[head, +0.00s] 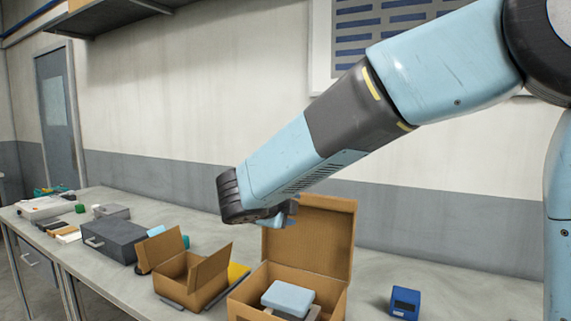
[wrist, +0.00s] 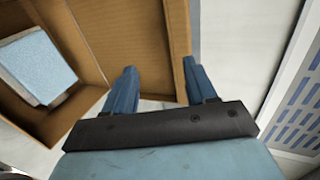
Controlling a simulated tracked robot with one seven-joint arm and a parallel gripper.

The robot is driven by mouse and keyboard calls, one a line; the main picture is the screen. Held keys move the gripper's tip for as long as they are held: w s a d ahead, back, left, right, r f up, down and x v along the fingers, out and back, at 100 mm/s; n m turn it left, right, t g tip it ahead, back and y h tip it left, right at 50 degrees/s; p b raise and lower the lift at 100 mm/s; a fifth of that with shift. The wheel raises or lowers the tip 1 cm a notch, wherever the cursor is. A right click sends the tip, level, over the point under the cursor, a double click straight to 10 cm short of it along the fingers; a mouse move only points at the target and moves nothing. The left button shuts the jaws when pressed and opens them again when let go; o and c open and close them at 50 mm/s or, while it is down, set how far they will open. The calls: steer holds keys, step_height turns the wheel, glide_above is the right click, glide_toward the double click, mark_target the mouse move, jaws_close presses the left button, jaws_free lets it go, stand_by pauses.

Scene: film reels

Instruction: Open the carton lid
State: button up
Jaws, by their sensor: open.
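The brown carton (head: 338,300) stands open on the bench, with a light blue block (head: 287,298) inside. Its lid (head: 327,235) stands roughly upright at the back. In the wrist view the lid (wrist: 120,35) runs up from the carton, and the blue block (wrist: 38,68) shows at left. My gripper (head: 288,215) is at the lid's upper left in the head view, partly hidden by my wrist. In the wrist view its two blue fingers (wrist: 160,68) are apart, with the lid's edge between them; whether they touch it is unclear.
A smaller carton (head: 185,277) with raised flaps stands to the left. Beyond it are a grey case (head: 113,241) and several small items. A blue box (head: 405,302) sits on the right of the bench (head: 465,295), with free room around it. A wall is behind.

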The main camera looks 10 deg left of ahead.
step_height(320, 180, up, 14)
steer(key=s, duration=0.2)
steer(key=shift+a, duration=0.3)
stand_by(1.6)
steer(key=shift+s, duration=0.1)
stand_by(0.4)
steer(key=v, duration=1.3)
steer(key=shift+s, duration=0.3)
stand_by(0.7)
steer(key=shift+a+r, duration=0.1)
steer(key=shift+a, duration=0.05)
